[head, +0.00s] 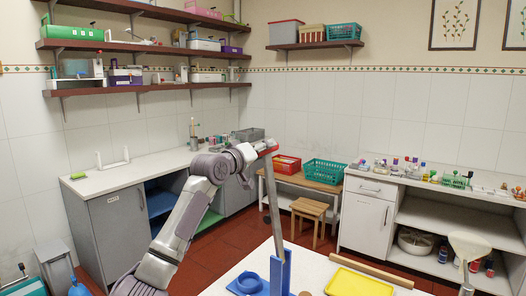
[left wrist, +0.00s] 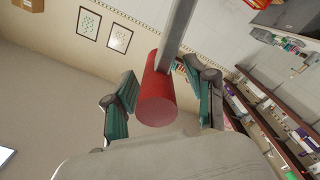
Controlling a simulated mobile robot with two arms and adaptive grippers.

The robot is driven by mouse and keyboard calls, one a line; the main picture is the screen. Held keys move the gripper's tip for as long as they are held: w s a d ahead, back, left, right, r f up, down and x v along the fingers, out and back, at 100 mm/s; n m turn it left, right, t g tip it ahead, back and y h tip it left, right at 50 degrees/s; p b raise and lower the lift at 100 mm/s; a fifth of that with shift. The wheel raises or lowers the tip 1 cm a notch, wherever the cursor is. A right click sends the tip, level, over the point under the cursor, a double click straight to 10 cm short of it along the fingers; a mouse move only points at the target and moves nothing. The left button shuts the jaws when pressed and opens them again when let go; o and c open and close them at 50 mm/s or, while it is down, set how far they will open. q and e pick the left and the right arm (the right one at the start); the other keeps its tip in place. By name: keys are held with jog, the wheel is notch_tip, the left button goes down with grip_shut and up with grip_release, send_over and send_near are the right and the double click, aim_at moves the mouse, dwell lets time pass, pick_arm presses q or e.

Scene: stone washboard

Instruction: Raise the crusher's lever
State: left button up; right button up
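The crusher stands on the white table at the lower right of the head view, with a blue upright (head: 280,275) and a long grey metal lever (head: 273,200). The lever stands steeply, leaning slightly left. Its red cylindrical handle (head: 268,152) is at the top; it also shows in the left wrist view (left wrist: 157,100). My left gripper (head: 255,165) is at this handle. In the left wrist view its two green-padded fingers (left wrist: 162,92) lie on either side of the handle; whether both press on it is unclear. My right gripper is not seen.
A wooden stool (head: 308,211) and a bench with red and green baskets (head: 325,171) stand behind. Counters line the walls.

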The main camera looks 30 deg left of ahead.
pick_arm(q)
jog(key=s, duration=1.2)
jog(key=shift+a, duration=0.45)
